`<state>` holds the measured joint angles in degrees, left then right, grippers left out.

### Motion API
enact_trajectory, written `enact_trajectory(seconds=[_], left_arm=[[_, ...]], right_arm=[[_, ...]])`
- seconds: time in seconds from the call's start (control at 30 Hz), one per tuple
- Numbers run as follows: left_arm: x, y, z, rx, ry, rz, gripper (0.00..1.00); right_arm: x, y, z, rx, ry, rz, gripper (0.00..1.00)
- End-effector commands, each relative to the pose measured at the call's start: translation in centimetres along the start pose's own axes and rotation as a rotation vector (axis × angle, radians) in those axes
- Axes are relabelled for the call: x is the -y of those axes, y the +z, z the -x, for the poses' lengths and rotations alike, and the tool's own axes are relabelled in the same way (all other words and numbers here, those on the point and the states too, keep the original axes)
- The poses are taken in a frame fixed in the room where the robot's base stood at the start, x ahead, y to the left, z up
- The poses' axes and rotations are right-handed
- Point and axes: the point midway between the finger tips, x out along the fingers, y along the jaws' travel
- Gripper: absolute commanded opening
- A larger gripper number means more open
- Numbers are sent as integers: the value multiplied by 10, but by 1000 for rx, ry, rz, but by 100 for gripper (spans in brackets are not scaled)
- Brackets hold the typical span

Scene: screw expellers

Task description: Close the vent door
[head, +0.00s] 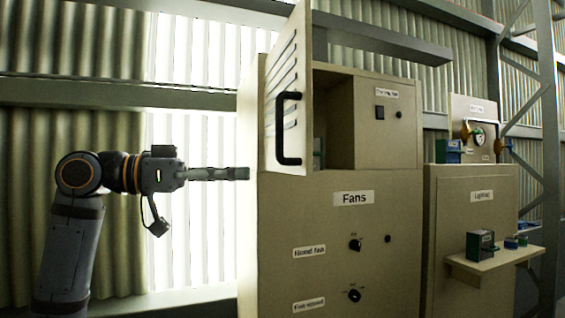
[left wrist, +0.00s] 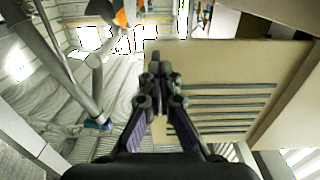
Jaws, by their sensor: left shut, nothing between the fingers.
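The vent door (head: 287,85) is a beige panel with slots and a black handle (head: 288,128). It stands open, swung out at the upper left of the Fans cabinet (head: 340,230). The compartment behind it (head: 335,110) is partly visible. My left gripper (head: 247,173) is shut and empty, pointing right at the cabinet's left side, left of the door and a little below its handle. In the left wrist view the left gripper (left wrist: 158,65) shows its fingers together, with the slotted door (left wrist: 225,90) beyond and to the right. My right gripper is not in view.
A second cabinet (head: 470,215) labelled Lighting stands to the right, with a small shelf (head: 495,258) and a gauge (head: 478,137) above it. A metal beam (head: 385,40) runs above the Fans cabinet. Corrugated walls are behind. The space around my left arm looks clear.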

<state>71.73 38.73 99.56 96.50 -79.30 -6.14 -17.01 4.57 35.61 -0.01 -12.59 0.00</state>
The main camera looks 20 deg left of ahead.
Motion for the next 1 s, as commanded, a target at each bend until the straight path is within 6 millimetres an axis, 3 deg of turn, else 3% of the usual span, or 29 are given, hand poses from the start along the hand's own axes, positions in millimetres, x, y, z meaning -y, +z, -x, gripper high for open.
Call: enact_trajectory(seconds=[0.03,0.2,0.4,0.6,1.0], left_arm=[[0,-6,-12,1,5,2,0],[-1,-6,-48,-1,5,4,0],[0,-5,-78,-1,2,3,0],[0,-1,-88,-1,0,2,0],[0,0,-88,-1,-1,2,0]], right_arm=[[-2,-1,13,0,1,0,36],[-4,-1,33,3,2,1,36],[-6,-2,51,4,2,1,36],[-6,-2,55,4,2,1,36],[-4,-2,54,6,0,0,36]])
